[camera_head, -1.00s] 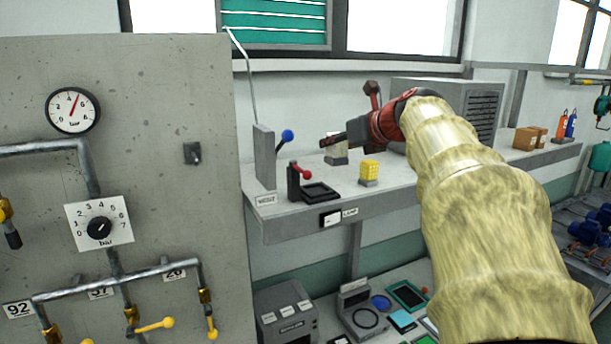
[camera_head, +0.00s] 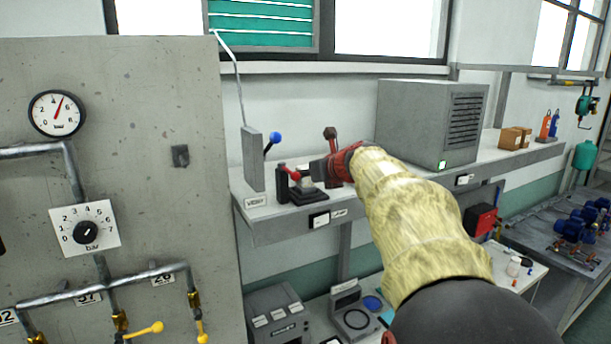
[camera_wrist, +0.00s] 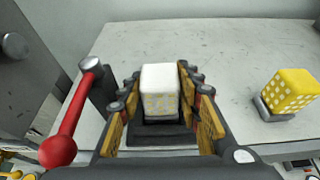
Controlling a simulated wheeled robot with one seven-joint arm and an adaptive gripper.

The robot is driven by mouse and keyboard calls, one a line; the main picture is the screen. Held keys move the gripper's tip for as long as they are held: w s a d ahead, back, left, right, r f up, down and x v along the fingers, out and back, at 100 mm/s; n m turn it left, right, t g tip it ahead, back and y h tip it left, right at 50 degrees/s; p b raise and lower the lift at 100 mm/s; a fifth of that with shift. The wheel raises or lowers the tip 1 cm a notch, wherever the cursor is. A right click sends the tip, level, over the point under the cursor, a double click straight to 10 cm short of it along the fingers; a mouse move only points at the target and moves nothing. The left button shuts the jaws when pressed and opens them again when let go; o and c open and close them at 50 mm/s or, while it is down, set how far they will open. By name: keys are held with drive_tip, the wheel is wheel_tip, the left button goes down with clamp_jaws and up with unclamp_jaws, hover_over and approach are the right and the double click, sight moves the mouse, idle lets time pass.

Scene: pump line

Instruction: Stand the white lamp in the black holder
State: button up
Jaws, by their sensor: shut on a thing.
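The white lamp (camera_wrist: 160,88) is upright between the fingers of my gripper (camera_wrist: 161,108) in the wrist view. My gripper is shut on it. The black holder (camera_wrist: 160,140) shows low behind and below the lamp. In the head view the white lamp (camera_head: 306,183) is at the tip of my gripper (camera_head: 316,172), over the black holder (camera_head: 309,198) on the shelf. I cannot tell whether the lamp's base touches the holder's floor.
A red-knobbed lever (camera_wrist: 72,122) stands close left of my gripper; a blue-knobbed lever (camera_head: 274,139) stands behind it. A yellow lamp (camera_wrist: 290,92) stands to the right. A big grey box (camera_head: 415,125) is farther right. The shelf behind the holder is clear.

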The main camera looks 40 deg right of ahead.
drive_tip(key=shift+f, duration=0.2)
drive_tip(key=o, duration=1.2)
drive_tip(key=shift+s+r, duration=0.15)
drive_tip(key=shift+r, duration=0.15)
drive_tip(key=v, duration=1.1)
drive_tip(key=shift+s+b, duration=0.25)
drive_tip(key=shift+b, duration=0.15)
drive_tip(key=shift+r, duration=0.15)
